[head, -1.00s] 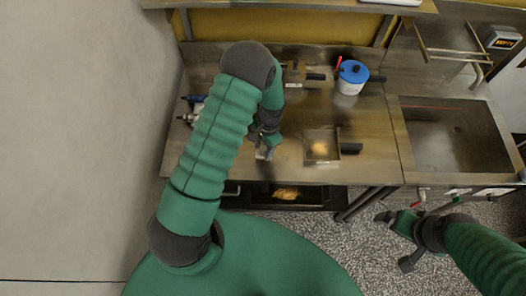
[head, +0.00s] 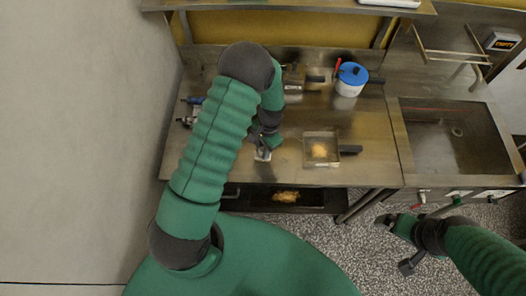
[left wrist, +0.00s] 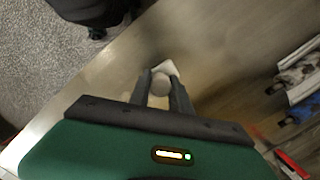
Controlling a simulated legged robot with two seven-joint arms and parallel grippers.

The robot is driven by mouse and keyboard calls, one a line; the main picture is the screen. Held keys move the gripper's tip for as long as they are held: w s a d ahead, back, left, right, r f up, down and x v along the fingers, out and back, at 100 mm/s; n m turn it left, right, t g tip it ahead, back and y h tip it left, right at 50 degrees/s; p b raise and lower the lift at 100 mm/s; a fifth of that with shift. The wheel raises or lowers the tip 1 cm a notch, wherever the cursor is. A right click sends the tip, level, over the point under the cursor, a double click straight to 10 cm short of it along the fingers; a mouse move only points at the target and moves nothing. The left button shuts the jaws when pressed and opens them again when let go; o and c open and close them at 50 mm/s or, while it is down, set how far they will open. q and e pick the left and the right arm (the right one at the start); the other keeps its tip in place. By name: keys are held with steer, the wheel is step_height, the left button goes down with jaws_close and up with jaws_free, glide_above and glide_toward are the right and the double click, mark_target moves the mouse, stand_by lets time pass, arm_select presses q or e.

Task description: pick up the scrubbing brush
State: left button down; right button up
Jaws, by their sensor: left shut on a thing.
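My left gripper (head: 262,149) is low over the front part of the steel table. It is shut on a small pale thing, which I take to be the scrubbing brush (left wrist: 164,70). In the left wrist view its whitish end and a rounded grey part show between and beyond the two fingers (left wrist: 163,88). In the head view only a small pale bit of it shows under the gripper. I cannot tell whether it is clear of the table. My right gripper (head: 388,222) hangs off the table at the lower right, over the speckled floor; its fingers are too small to read.
A square mesh basket (head: 320,149) with a dark handle lies right of my left gripper. A white pot with a blue lid (head: 351,76) stands behind it. Blue and white items (head: 190,112) lie at left. A sink (head: 450,135) is at right, a shelf (head: 300,5) above.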

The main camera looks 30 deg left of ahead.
arm_select(q)
steer(key=shift+r, duration=0.35)
step_height(320, 180, up, 2)
steer(key=shift+d+r+b, duration=0.1)
steer(key=shift+d+b, duration=0.05)
steer(key=shift+b, duration=0.6)
steer(key=s+d+b, duration=0.1)
steer(key=d+b, duration=0.1)
steer(key=d, duration=0.6)
steer(key=s+d+r+b, duration=0.1)
steer(key=d+b, duration=0.1)
steer(key=d, duration=0.5)
steer(key=shift+s+d+r, duration=0.3)
steer(key=shift+d, duration=0.05)
arm_select(e)
steer(key=s+x, duration=0.1)
steer(key=x, duration=0.4)
steer(key=shift+f, duration=0.55)
